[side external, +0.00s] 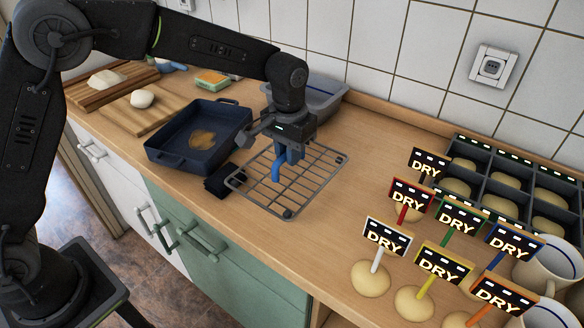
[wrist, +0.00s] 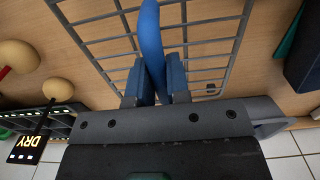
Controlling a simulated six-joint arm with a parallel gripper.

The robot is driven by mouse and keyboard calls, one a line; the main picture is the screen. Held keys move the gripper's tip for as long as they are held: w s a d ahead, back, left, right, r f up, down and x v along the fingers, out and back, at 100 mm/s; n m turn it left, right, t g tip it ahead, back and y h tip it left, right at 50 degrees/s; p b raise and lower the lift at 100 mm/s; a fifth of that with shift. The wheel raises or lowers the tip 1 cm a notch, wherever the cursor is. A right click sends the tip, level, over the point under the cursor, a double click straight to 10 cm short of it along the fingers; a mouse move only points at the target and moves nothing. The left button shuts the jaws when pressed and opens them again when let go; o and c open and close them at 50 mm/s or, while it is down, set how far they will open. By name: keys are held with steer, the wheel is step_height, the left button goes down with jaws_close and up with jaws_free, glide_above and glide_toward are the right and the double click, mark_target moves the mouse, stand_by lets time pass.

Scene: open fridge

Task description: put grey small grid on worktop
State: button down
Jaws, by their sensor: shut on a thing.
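The grey small grid (side external: 290,208), a wire rack, lies flat at or just above the worktop (side external: 345,225), right of the blue pan; I cannot tell whether its feet touch. Its bars also fill the upper middle of the wrist view (wrist: 215,42). My gripper (side external: 290,152) is above the grid's far part, pointing down. Its jaws (wrist: 158,82) are shut on a curved blue piece (wrist: 151,35), which also shows hanging below the jaws in the side view (side external: 276,171). The piece reaches over the grid; whether it is joined to the grid is unclear.
A dark blue pan (side external: 163,157) and a small black block (side external: 217,183) stand left of the grid. A grey tub (side external: 325,97) is behind. Several balls with DRY signs (side external: 371,277), a dark divided tray (side external: 478,205) and white mugs (side external: 535,268) stand at right.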

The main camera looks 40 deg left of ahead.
mark_target(293, 169)
steer(key=shift+w+d+f, duration=0.1)
steer(key=shift+d+f, duration=0.2)
steer(key=shift+d, duration=0.15)
steer(key=shift+f, duration=1.9)
steer(key=shift+f, duration=0.15)
steer(key=c, duration=1.1)
jaws_free()
step_height(293, 169, up, 12)
steer(key=shift+a+r, duration=0.1)
steer(key=shift+r, duration=0.1)
